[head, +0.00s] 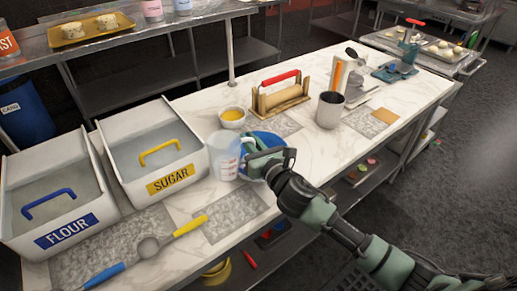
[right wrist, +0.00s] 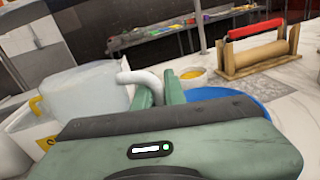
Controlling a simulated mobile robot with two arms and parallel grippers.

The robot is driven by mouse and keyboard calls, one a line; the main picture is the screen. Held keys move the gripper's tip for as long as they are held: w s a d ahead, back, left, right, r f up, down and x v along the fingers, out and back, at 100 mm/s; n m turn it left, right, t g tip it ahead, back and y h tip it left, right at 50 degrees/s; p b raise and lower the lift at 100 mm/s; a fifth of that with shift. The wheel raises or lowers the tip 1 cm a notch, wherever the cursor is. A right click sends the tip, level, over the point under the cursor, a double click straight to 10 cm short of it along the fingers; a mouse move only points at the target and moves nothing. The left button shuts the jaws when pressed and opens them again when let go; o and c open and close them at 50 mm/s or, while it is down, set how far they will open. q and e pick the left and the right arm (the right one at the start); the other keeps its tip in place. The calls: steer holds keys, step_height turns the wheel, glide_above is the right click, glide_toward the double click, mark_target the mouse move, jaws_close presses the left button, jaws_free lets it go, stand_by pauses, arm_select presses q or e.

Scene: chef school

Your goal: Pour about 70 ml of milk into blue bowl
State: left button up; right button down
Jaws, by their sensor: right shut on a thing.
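A clear measuring jug (head: 225,153) with red markings stands upright on or just above the counter, left of the blue bowl; it also shows in the right wrist view (right wrist: 88,92). My right gripper (head: 250,158) is shut on the jug's pale handle (right wrist: 141,77), its fingers (right wrist: 160,92) around it. The blue bowl (head: 268,138) is right behind the gripper and partly hidden by it; its rim shows in the right wrist view (right wrist: 258,100). I cannot make out the milk level or the inside of the bowl. My left gripper is not in view.
White flour (head: 65,238) and sugar (head: 172,183) bins stand left of the jug. A small bowl of yellow stuff (head: 232,118), a rolling pin rack (head: 280,100) and a grey canister (head: 330,110) stand behind. Clear marble counter (head: 312,150) lies to the right.

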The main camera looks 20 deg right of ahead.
steer(key=m, duration=0.1)
steer(key=d+f+m+g+p, duration=0.1)
steer(key=shift+w+d+f+m, duration=0.15)
steer(key=shift+w+m, duration=0.15)
steer(key=shift+w, duration=0.1)
steer(key=shift+s+f+m+g+y+p, duration=0.1)
steer(key=shift+f+m+g+y+p, duration=0.2)
steer(key=shift+f+m+g, duration=0.55)
steer(key=shift+w+f+m+g+y+p, duration=0.15)
steer(key=shift+f+m+y, duration=0.3)
steer(key=shift+m, duration=0.9)
steer(key=shift+s+f+m+g+y+p, duration=0.15)
steer(key=shift+f+m+g+y+p, duration=0.15)
steer(key=shift+f+m+g, duration=0.6)
steer(key=shift+s+a+f+m+y, duration=0.15)
steer(key=shift+a+f+m+y, duration=0.2)
steer(key=shift+m, duration=0.35)
steer(key=shift+d+r+m+b, duration=0.2)
steer(key=shift+m+b, duration=0.1)
steer(key=shift+b, duration=0.2)
steer(key=shift+s+a+r+y, duration=0.1)
steer(key=shift+a+y, duration=0.1)
steer(key=shift+y, duration=0.1)
stand_by(0.4)
